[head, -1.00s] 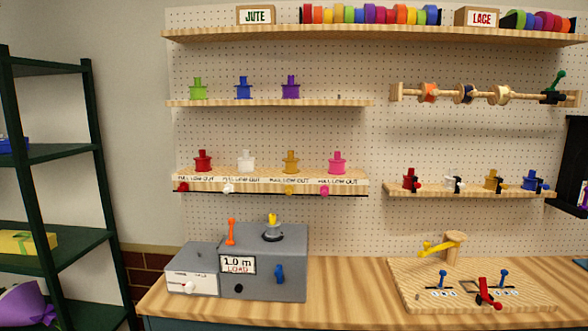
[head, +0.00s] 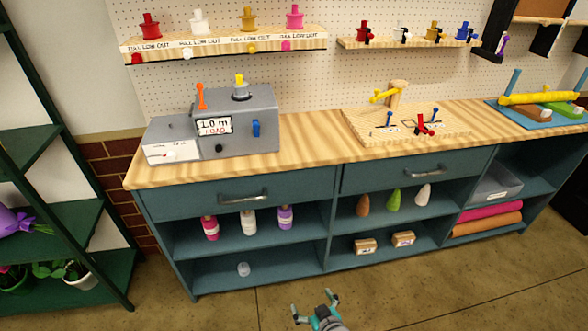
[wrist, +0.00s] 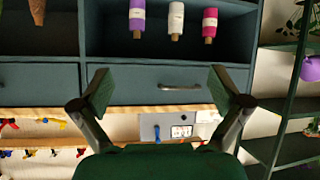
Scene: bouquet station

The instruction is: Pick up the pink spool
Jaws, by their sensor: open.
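A pink spool (head: 294,17) stands upright at the right end of the wall shelf (head: 230,45), beside a yellow, a white and a red spool. A pink knob (head: 286,46) is on the shelf front below it. My gripper (head: 315,301) is at the bottom of the head view, low in front of the cabinet, far from the pink spool. In the wrist view, which looks upside down, my gripper (wrist: 162,88) has its fingers wide apart with nothing between them. I cannot make out the pink spool in the wrist view.
A grey machine (head: 235,125) stands on the wooden counter (head: 300,150) below the shelf. A pegged board (head: 415,125) lies to its right. The cabinet holds pink, white and purple bottle-like items (head: 248,222). A green rack (head: 75,215) stands at left. The floor before the cabinet is clear.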

